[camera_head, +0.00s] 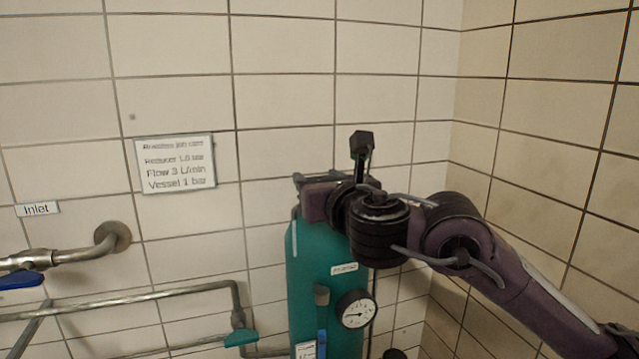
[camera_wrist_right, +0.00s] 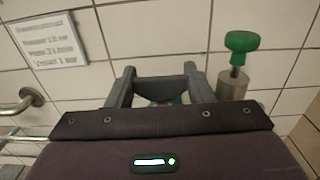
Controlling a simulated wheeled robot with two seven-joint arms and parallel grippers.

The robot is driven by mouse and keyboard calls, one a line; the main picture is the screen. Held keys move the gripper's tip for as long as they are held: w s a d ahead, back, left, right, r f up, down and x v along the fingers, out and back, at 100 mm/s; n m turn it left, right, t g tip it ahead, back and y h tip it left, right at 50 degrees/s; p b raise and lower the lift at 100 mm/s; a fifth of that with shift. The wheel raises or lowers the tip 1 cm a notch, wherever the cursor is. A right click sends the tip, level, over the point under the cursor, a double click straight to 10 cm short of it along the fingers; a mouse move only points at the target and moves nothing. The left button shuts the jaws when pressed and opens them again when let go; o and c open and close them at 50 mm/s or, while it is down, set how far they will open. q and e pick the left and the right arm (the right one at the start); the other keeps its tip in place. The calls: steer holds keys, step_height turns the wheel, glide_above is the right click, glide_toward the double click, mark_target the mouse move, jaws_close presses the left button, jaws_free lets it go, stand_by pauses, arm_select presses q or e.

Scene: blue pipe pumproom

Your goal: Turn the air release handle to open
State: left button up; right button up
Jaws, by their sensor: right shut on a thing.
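A teal vessel (camera_head: 310,262) stands upright against the tiled wall. My right gripper (camera_head: 316,177) is at its top, coming in from the right. In the right wrist view the gripper (camera_wrist_right: 158,76) has its fingers apart, shut on a grey piece (camera_wrist_right: 160,88) between them, which I take as the air release handle. The gripper body hides most of the handle and its angle is hard to tell. A knob (camera_head: 362,146) on a stem stands just behind my wrist; in the right wrist view a green knob (camera_wrist_right: 241,42) tops a metal cylinder. My left gripper is not in view.
A round gauge (camera_head: 356,309) sits on the vessel's front. A job card (camera_head: 175,164) hangs on the wall at left. A metal pipe (camera_head: 110,304) with a teal handle (camera_head: 241,337) runs at lower left. The inlet pipe (camera_head: 85,254) is at far left. The corner wall is at right.

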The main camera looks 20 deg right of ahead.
steer(key=shift+r, duration=0.1)
stand_by(0.3)
steer(key=o, duration=1)
steer(key=shift+c, duration=0.2)
steer(key=s+p, duration=0.2)
steer(key=s, duration=0.6)
steer(key=shift+d, duration=0.25)
